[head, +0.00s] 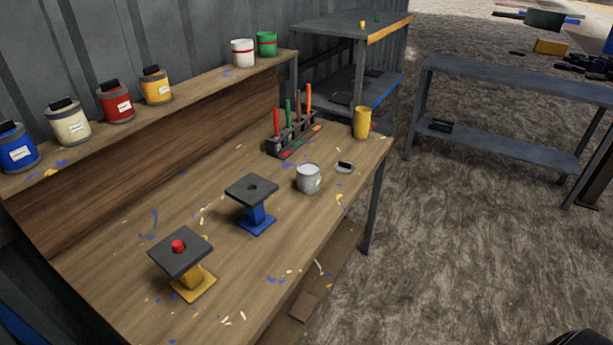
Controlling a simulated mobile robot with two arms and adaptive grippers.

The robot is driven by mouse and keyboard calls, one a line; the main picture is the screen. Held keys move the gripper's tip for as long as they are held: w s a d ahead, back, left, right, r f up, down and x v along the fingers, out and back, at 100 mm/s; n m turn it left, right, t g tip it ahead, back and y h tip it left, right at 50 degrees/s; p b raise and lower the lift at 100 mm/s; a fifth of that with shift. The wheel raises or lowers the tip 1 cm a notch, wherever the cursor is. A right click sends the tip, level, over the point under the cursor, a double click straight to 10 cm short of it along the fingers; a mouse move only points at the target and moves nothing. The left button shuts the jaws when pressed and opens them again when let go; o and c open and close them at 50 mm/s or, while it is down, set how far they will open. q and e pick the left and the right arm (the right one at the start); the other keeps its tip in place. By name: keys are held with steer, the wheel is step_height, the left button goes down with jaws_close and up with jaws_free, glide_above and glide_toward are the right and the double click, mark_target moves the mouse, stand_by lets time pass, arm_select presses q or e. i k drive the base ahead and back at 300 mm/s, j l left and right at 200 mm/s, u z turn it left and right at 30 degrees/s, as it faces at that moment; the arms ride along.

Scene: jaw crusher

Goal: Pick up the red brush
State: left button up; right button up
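The red brush (276,122) stands upright at the left end of a dark rack (292,146) on the wooden workbench (130,220). Only its red handle shows; its lower end is hidden in the rack. Green (288,111) and orange (308,98) handles stand to its right in the same rack, with a thin dark-red one between them. Neither of my grippers is in view.
A grey-white can (308,179), a yellow cup (362,122) and two pedestals, yellow (194,283) and blue (256,217), stand on the bench. Several paint cans line the back shelf. A metal shelf table (510,80) stands right; the floor (460,250) between is clear.

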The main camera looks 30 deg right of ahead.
mark_target(275, 114)
steer(key=l+u, duration=0.1)
steer(key=l, duration=0.4)
steer(key=l+u, duration=0.2)
steer(key=l, duration=0.4)
steer(key=i+l+u, duration=0.2)
steer(key=l, duration=0.4)
steer(key=k+l+u, duration=0.2)
steer(key=l, duration=0.35)
steer(key=l+u, duration=0.25)
steer(key=l, duration=0.4)
steer(key=l+u, duration=0.2)
steer(key=l, duration=0.4)
steer(key=k+l+u, duration=0.2)
steer(key=l, duration=0.35)
